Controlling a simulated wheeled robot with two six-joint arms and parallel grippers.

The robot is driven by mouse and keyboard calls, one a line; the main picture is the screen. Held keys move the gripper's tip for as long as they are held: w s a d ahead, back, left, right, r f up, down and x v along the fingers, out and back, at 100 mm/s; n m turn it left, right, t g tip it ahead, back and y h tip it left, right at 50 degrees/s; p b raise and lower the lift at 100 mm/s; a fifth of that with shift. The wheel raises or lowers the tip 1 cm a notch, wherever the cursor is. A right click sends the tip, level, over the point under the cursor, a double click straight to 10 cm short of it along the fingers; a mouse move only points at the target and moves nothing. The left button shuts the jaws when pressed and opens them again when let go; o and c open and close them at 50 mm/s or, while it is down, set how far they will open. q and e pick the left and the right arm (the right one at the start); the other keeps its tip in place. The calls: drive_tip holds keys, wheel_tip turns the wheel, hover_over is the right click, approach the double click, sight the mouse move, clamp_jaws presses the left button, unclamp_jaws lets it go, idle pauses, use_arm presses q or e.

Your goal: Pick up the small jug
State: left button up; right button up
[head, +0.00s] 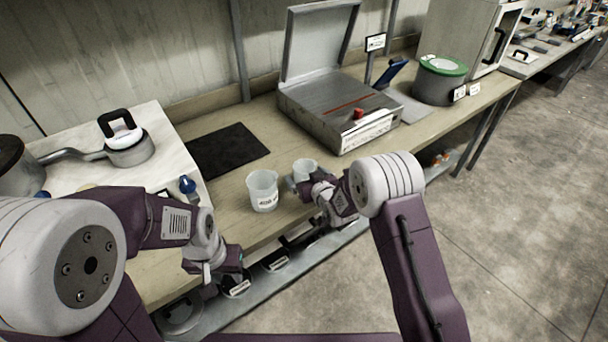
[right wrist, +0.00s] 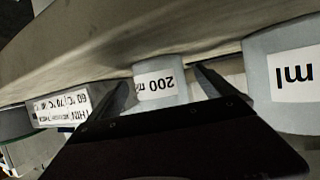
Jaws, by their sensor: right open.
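The small jug (head: 305,167) is a white cup on the bench, partly hidden behind my right gripper (head: 306,181). In the right wrist view the small jug (right wrist: 160,80) carries a "200 ml" label, upside down in the picture. It stands between the two dark fingers of my right gripper (right wrist: 162,88), which is open, with a small gap showing on each side. A larger white jug (head: 263,191) stands to the left; its label also shows in the right wrist view (right wrist: 293,75). My left gripper (head: 228,272) hangs low by the bench's front edge, away from the jugs.
A metal machine with a raised lid (head: 335,108) stands just behind the small jug. A dark mat (head: 227,150) lies behind the larger jug. A white board (head: 85,165) with a saucepan (head: 130,150) is at left. A green-rimmed pot (head: 440,82) stands at right.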

sight(301, 168)
drive_tip(key=x, duration=0.4)
drive_tip(key=shift+r, duration=0.1)
drive_tip(key=shift+c, duration=0.6)
drive_tip(key=c, duration=1.4)
drive_tip(key=shift+o, duration=0.2)
drive_tip(key=shift+r, duration=0.5)
drive_tip(key=r, duration=0.2)
drive_tip(key=d+r, duration=0.1)
drive_tip(key=r, duration=0.1)
drive_tip(key=d+r+p, duration=0.1)
drive_tip(key=d+r, duration=0.5)
drive_tip(key=d, duration=0.4)
drive_tip(key=shift+d, duration=0.3)
